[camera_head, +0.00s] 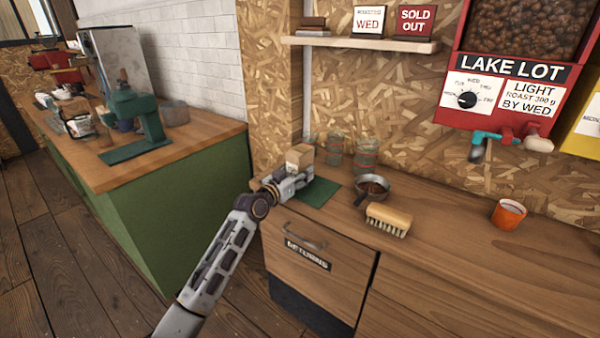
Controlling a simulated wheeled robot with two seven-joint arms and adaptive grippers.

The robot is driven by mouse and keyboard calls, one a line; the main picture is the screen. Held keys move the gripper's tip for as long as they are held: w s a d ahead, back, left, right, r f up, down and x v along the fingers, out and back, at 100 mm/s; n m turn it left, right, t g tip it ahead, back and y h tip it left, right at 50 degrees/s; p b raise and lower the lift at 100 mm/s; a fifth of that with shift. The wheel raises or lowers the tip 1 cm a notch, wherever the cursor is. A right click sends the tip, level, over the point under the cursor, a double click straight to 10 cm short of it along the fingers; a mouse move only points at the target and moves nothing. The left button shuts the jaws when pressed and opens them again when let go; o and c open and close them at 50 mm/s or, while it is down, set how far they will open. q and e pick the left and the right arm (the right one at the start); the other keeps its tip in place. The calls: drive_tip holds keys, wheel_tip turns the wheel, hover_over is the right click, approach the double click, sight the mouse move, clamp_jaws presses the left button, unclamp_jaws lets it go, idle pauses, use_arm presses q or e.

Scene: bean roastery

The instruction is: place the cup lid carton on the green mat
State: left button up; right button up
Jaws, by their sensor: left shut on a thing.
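The cup lid carton (299,156) is a small tan box. My left gripper (297,174) is shut on it and holds it upright by its lower part. The green mat (318,192) lies flat on the wooden counter at its left end. The gripper and carton are over or beside the mat's left part, and they hide some of it. I cannot tell whether the carton touches the mat. My right gripper is not in view.
Glass jars (364,153) stand behind the mat. A dark metal pan (372,190) and a scrub brush (388,220) are to its right, and an orange cup (508,214) is farther right. A shelf (362,43) hangs above. The counter between brush and cup is clear.

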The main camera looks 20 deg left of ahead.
use_arm(q)
drive_tip(key=o, duration=0.7)
drive_tip(key=shift+f, duration=0.1)
drive_tip(key=shift+c, duration=0.2)
drive_tip(key=o, duration=0.4)
